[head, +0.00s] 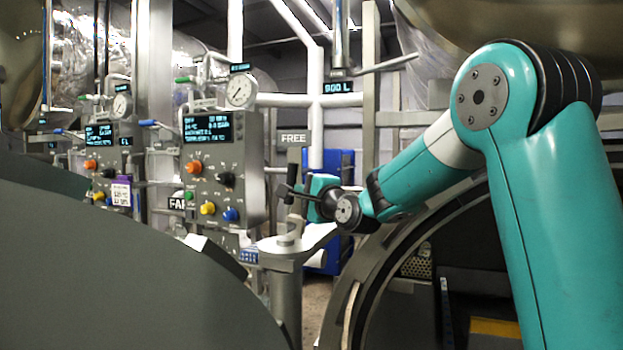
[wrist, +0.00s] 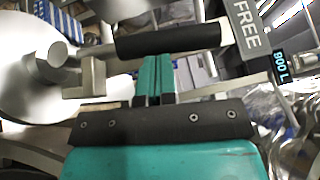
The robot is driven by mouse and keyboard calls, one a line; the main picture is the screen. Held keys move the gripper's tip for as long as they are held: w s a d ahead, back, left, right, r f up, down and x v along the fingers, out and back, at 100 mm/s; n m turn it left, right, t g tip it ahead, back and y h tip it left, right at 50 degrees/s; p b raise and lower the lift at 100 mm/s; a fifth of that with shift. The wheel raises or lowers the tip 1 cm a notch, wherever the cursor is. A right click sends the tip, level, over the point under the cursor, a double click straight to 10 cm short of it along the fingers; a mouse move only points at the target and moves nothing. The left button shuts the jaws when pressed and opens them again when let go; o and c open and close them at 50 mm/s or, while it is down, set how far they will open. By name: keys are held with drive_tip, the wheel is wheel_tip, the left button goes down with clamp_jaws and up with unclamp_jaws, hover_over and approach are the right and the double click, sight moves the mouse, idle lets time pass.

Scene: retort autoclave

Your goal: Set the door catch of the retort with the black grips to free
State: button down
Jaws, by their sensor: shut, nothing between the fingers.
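The door catch has a black grip (head: 292,172) that stands upright above a grey post (head: 286,300) in the head view. In the wrist view the black grip (wrist: 168,40) lies across the picture, joined at its left to a metal arm (wrist: 85,78). A grey FREE plate (head: 294,138) is above the grip; it also shows in the wrist view (wrist: 246,24). My gripper (wrist: 154,62) is shut and empty, its teal fingertips right at the lower edge of the grip. I cannot tell whether they touch it. In the head view my gripper (head: 308,188) is small and partly hidden.
A control box (head: 222,165) with knobs and a gauge stands left of the post, with a second box (head: 108,160) farther left. A plate reading "FA" (head: 177,203) is partly hidden. An open round retort mouth (head: 365,265) lies below my arm. A dark curved surface (head: 110,270) fills the lower left.

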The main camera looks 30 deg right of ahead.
drive_tip(key=shift+w+a+r+n+g+p, duration=0.4)
drive_tip(key=shift+w+n+g+p, duration=0.25)
drive_tip(key=shift+p, duration=0.45)
drive_tip(key=shift+s, duration=0.1)
